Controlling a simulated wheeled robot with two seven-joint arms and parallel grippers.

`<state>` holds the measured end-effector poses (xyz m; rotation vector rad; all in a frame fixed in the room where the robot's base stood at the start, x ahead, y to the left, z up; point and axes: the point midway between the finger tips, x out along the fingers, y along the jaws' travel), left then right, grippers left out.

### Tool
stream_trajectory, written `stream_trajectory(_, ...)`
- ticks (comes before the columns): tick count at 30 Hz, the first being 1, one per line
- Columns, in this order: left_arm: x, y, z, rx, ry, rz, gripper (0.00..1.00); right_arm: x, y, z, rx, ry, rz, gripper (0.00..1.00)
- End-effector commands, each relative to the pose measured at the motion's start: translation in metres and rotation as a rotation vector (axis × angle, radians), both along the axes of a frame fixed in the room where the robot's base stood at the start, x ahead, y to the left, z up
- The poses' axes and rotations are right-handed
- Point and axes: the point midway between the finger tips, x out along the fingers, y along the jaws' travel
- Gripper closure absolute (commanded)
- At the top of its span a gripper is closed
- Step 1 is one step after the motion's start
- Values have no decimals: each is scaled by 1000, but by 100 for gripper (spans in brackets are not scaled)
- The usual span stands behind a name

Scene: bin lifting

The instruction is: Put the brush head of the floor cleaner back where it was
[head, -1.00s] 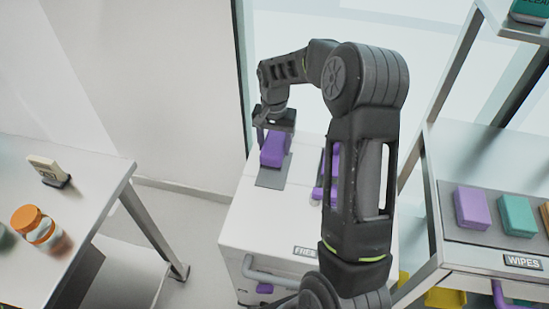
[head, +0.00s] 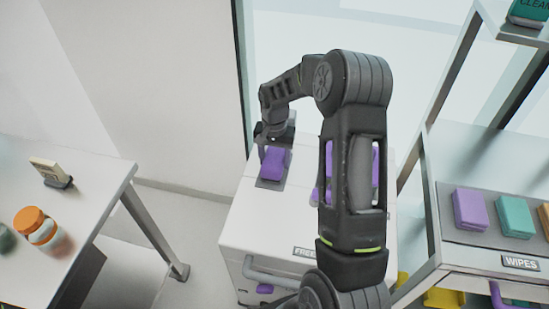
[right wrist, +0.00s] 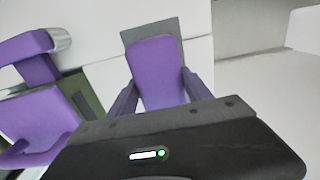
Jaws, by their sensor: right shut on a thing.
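The purple block-like brush head (head: 275,163) is at the grey pad (head: 265,184) on the white cabinet top. My right gripper (head: 272,143) is shut on it from behind. In the right wrist view the brush head (right wrist: 160,72) sits between the two fingers, with the grey pad (right wrist: 147,31) showing around its far end. I cannot tell whether it rests fully on the pad. Other purple parts (right wrist: 40,115), perhaps of the floor cleaner, show at left in the right wrist view; my right arm mostly hides them in the head view. My left gripper is out of view.
The white cabinet (head: 255,225) has a front handle and a partly hidden label. A table with an orange-lidded jar (head: 40,230) and a small device (head: 50,172) stands at left. A shelf with coloured packs (head: 472,209) and a WIPES label stands at right.

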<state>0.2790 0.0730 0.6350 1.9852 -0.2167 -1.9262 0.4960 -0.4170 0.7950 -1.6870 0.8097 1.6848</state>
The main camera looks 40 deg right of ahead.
Motion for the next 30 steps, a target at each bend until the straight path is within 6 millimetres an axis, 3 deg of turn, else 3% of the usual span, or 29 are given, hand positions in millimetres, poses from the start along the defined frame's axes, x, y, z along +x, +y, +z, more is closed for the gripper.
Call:
stream_trajectory(5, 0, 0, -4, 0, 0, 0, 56, 0, 0, -4, 1, -1, 1, 86)
stream_trajectory(6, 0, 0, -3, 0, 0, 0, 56, 0, 0, -3, 0, 0, 1, 39)
stream_trajectory(13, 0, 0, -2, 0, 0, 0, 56, 0, 0, -3, 1, 1, 1, 20)
stream_trajectory(25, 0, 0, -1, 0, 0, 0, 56, 0, 0, 4, -1, -1, 0, 20)
stream_trajectory(30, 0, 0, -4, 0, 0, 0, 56, 1, 0, 27, -1, -3, 0, 20)
